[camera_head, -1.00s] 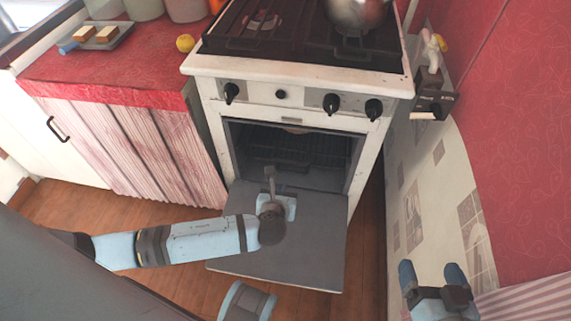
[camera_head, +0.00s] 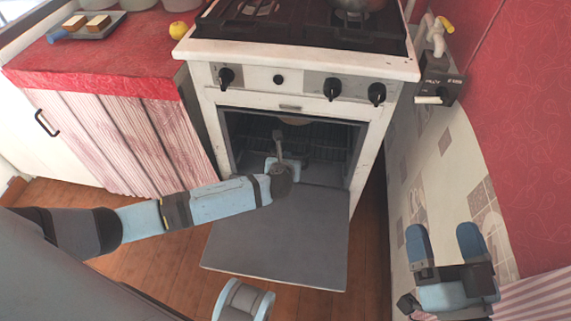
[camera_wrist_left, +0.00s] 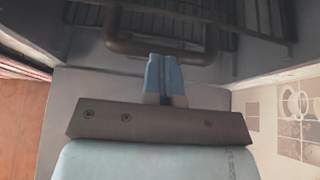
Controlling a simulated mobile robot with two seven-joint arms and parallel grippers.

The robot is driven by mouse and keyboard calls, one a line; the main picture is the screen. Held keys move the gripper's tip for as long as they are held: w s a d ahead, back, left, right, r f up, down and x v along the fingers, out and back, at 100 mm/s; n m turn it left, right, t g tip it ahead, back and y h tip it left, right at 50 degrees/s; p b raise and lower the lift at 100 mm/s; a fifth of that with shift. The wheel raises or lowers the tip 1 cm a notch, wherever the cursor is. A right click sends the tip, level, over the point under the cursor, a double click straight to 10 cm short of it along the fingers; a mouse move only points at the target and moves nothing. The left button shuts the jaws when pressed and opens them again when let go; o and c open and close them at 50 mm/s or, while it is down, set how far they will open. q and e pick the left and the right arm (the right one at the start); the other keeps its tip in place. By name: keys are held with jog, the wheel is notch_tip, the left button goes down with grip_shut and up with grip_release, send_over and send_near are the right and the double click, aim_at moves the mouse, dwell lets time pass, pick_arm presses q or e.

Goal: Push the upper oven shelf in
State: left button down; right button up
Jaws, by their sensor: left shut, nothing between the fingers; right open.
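The white oven (camera_head: 300,90) stands open, with its grey door (camera_head: 275,235) folded down toward me. Dark wire shelving (camera_head: 325,140) shows inside; in the head view I cannot clearly separate the upper shelf from lower ones. My left gripper (camera_head: 278,140) reaches over the door into the oven mouth. In the left wrist view its blue fingers (camera_wrist_left: 163,72) are shut with nothing between them, at a dark curved bar (camera_wrist_left: 160,48) in front of the wire rack (camera_wrist_left: 190,18). I cannot tell whether they touch. My right gripper (camera_head: 443,240) is open and empty at the lower right.
The stove top (camera_head: 300,35) carries a metal pot (camera_head: 355,8). A red-covered counter (camera_head: 105,70) with a tray (camera_head: 92,28) and a yellow fruit (camera_head: 178,30) is left of the oven. A tiled wall (camera_head: 440,165) stands close on the right. Wooden floor (camera_head: 160,250) lies below.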

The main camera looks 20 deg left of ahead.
aim_at(290, 142)
pick_arm(q)
jog(key=w, duration=0.2)
jog(key=w+a+p, duration=0.1)
jog(key=w, duration=0.1)
jog(key=shift+r, duration=0.1)
jog(key=shift+w+a, duration=0.2)
jog(key=shift+w, duration=0.15)
pick_arm(e)
jog(key=shift+s+d, duration=0.15)
jog(key=shift+d, duration=0.05)
pick_arm(q)
jog(key=shift+r, duration=0.1)
jog(key=shift+s+p, duration=0.1)
jog(key=shift+p, duration=0.3)
pick_arm(e)
jog(key=shift+r, duration=0.15)
